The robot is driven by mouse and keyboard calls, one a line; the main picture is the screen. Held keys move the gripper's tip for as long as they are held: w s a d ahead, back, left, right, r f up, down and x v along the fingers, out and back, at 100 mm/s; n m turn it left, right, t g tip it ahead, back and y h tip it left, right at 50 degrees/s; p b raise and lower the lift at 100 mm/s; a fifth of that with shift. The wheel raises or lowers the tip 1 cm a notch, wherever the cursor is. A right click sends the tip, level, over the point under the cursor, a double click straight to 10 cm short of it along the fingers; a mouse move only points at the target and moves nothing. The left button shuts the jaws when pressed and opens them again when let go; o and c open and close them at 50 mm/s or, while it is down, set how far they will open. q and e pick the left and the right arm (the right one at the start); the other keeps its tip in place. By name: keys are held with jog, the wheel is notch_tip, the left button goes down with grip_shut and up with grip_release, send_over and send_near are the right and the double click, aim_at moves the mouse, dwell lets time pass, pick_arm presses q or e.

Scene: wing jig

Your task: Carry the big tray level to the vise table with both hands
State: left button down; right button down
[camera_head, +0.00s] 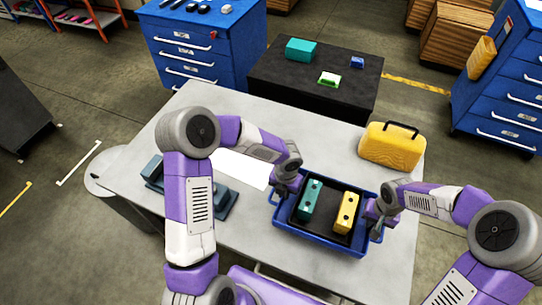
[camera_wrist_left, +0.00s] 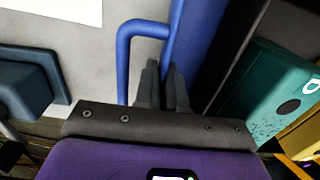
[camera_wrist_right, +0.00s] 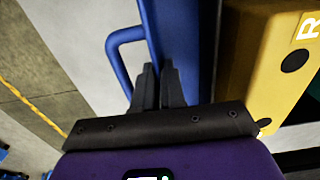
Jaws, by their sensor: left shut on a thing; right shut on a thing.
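The big tray (camera_head: 318,240) is blue with a dark inside and sits over the near right part of the pale table (camera_head: 225,112). It looks about level; I cannot tell whether it touches the table. It holds a teal block (camera_head: 310,200) and a yellow block (camera_head: 346,213) side by side. A dark teal vise-like fixture (camera_head: 221,203) is partly hidden behind my left arm.
A yellow case (camera_head: 391,148) with a black handle stands on the table behind the tray. A white sheet (camera_head: 240,168) lies left of the tray. A black table (camera_head: 300,91) with small parts stands beyond. Blue drawer cabinets (camera_head: 196,50) stand behind. The table's far left is clear.

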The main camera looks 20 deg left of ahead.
pick_arm(q)
jog(key=shift+w+r, duration=0.15)
jog(key=shift+w, duration=0.1)
pick_arm(e)
jog(key=shift+w+r, duration=0.15)
jog(key=shift+w, duration=0.1)
pick_arm(q)
jog(key=shift+s, duration=0.1)
pick_arm(e)
jog(key=shift+s, duration=0.1)
